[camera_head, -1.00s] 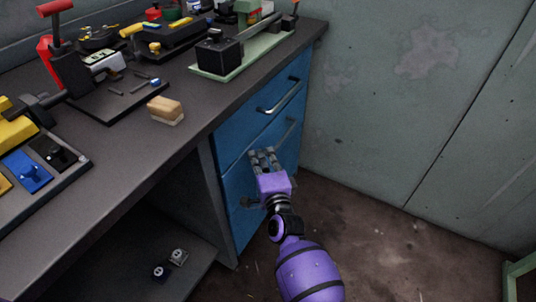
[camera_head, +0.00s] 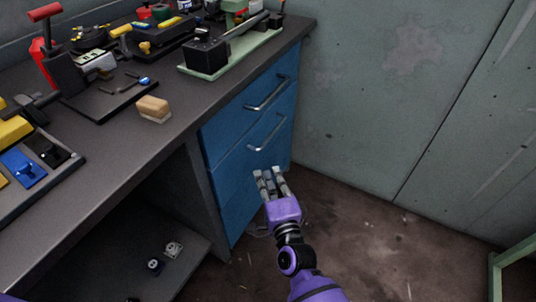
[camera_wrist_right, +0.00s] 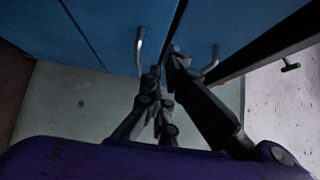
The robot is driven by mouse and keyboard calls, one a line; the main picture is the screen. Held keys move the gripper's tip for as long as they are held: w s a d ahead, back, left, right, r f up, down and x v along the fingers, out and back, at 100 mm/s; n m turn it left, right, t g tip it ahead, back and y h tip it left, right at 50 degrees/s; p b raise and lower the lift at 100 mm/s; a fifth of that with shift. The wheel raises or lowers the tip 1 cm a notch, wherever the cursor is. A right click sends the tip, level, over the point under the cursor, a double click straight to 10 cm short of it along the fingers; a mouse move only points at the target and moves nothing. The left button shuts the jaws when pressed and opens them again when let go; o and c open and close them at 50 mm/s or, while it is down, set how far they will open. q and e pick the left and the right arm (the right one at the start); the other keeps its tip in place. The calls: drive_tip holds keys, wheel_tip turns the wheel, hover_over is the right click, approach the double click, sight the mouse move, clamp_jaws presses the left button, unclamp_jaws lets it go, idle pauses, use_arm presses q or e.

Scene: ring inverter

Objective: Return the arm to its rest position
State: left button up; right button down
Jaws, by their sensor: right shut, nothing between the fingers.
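My right gripper (camera_head: 270,178) is in front of the blue drawer unit (camera_head: 232,165) in the head view, below the lower drawer handle (camera_head: 267,132). Its purple arm comes up from the bottom edge. The gripper is shut and empty. In the right wrist view the fingers (camera_wrist_right: 165,75) come together near the blue drawer fronts (camera_wrist_right: 90,35), with a metal handle on either side of them. The fingers hold neither handle. My left gripper is not in view.
The dark workbench (camera_head: 110,175) carries tools, a tan block (camera_head: 153,108) and trays. A lower shelf (camera_head: 160,265) holds small parts. The floor right of the drawers is clear. A green frame (camera_head: 495,275) stands at the lower right. A wall (camera_head: 390,90) closes the back.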

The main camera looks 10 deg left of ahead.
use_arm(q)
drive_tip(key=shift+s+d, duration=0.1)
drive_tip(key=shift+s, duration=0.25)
use_arm(e)
drive_tip(key=shift+v, duration=1.05)
